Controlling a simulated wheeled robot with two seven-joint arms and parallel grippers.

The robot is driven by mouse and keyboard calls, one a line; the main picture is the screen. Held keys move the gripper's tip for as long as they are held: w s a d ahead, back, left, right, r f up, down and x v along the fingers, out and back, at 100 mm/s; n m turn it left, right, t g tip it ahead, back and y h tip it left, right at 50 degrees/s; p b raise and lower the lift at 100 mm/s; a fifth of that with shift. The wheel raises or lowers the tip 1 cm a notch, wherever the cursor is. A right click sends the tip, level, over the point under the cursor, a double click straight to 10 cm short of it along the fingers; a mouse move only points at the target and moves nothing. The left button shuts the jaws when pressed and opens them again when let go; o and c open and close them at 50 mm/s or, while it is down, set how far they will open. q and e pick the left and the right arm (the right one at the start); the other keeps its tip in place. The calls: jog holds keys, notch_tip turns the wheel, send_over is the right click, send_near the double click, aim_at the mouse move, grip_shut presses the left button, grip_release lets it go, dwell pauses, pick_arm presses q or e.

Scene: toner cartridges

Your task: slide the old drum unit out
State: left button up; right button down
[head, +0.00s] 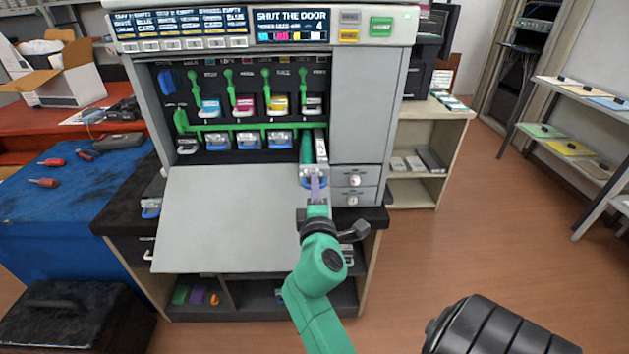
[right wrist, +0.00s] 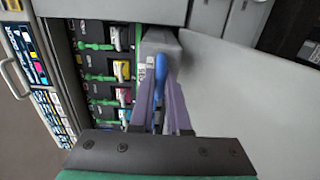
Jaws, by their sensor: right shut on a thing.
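The old drum unit (head: 321,147), a long grey body with a green drum along its side, sticks partly out of the rightmost lower slot of the printer (head: 360,105). Its blue handle (head: 309,183) faces me, above the lowered door (head: 225,215). My right gripper (head: 317,180) has its purple fingers shut on this handle. In the right wrist view the fingers (right wrist: 161,85) stand either side of the blue handle (right wrist: 160,70), with the grey drum end (right wrist: 160,42) beyond. The unit's rear part is hidden inside the printer. My left gripper is not in view.
Other drum units (head: 248,138) sit in the lower row, with toner cartridges (head: 243,103) and green levers above. A green bar (head: 235,126) crosses between the rows. A blue mat (head: 60,195) with red screwdrivers lies left. Open floor is at right.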

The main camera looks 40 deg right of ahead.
jog(key=shift+v, duration=0.85)
jog(key=shift+c, duration=2)
grip_release()
jog(key=shift+f, duration=0.15)
jog(key=shift+a, duration=0.1)
jog(key=shift+s+a+r, duration=0.5)
jog(key=shift+s+a, duration=0.05)
jog(key=shift+s, duration=0.15)
